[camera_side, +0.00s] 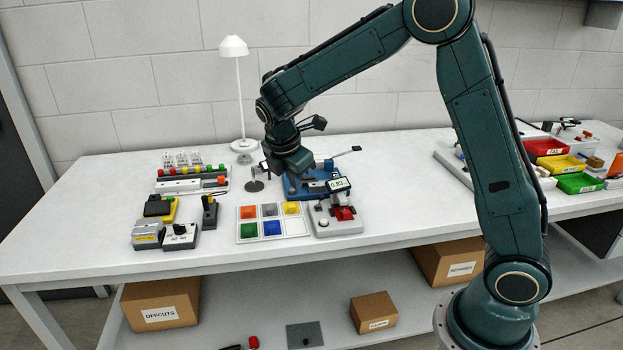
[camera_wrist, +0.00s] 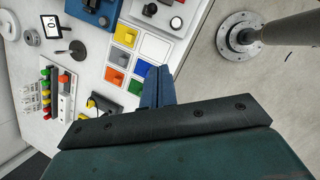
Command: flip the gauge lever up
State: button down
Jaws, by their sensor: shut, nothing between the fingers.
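A gauge display (camera_side: 338,184) reading 0.83 stands by a blue fixture (camera_side: 292,188) under my wrist. A thin bar with a black end (camera_side: 356,149) sticks out to the right behind the fixture; I cannot tell whether it is the gauge lever. The blue fixture also shows at the top of the wrist view (camera_wrist: 82,8), partly cut off. My gripper (camera_wrist: 159,72) is shut and empty in the wrist view, pointing past a panel of coloured squares. In the side view its fingers are hard to make out near the fixture.
The coloured panel (camera_side: 272,239) lies in front, beside a grey box with a red part (camera_side: 343,213). A joystick (camera_side: 209,212), a control box (camera_side: 180,236) and a rail with coloured knobs (camera_side: 192,185) stand left. A white lamp (camera_side: 239,95) rises behind. The left table front is clear.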

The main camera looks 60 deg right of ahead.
aim_at(320, 201)
jog(key=shift+d+f, duration=0.1)
jog(key=shift+f, duration=0.05)
jog(key=x, duration=0.9)
jog(key=shift+d+f, duration=0.1)
jog(key=shift+f, duration=0.05)
jog(key=shift+s+d, duration=0.15)
jog(key=shift+d, duration=0.85)
jog(key=shift+s+d, duration=0.2)
jog(key=shift+d, duration=0.8)
